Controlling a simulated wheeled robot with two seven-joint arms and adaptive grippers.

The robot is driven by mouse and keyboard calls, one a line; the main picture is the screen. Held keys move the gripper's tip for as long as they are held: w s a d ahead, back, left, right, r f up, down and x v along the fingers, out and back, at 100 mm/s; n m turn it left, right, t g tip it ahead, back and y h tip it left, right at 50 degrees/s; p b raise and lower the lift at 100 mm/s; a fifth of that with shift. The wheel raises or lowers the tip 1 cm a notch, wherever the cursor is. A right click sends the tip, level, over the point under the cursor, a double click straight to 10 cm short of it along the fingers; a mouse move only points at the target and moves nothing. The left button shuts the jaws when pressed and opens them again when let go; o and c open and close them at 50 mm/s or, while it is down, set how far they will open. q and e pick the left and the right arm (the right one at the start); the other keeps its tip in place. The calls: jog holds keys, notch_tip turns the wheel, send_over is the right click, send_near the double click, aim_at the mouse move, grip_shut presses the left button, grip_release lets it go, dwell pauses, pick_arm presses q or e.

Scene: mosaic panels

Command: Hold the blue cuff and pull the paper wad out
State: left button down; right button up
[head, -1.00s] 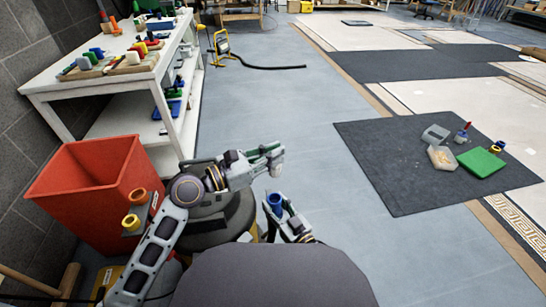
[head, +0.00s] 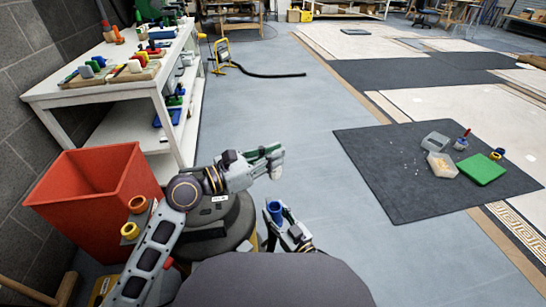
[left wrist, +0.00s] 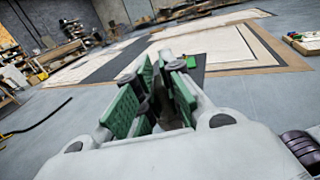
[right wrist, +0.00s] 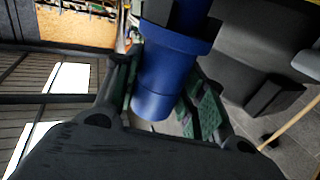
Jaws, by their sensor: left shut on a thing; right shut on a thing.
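The blue cuff (head: 275,211) stands roughly upright in my right gripper (head: 281,217), low in the middle of the head view. In the right wrist view the blue cuff (right wrist: 168,75) fills the space between the green-padded fingers, and the gripper is shut on it. My left gripper (head: 268,157) is above the cuff and apart from it. It is shut on a pale lump, seemingly the paper wad (head: 277,165), at its fingertips. In the left wrist view the green finger pads are close together, and what lies between them is hard to make out.
A red bin (head: 97,190) stands at the left, beside a white workbench (head: 110,80) with tools. The grey floor (head: 285,110) ahead is clear.

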jog(key=o, duration=1.2)
jog(key=shift+c, duration=0.2)
jog(key=v, duration=1.2)
dwell(0.3)
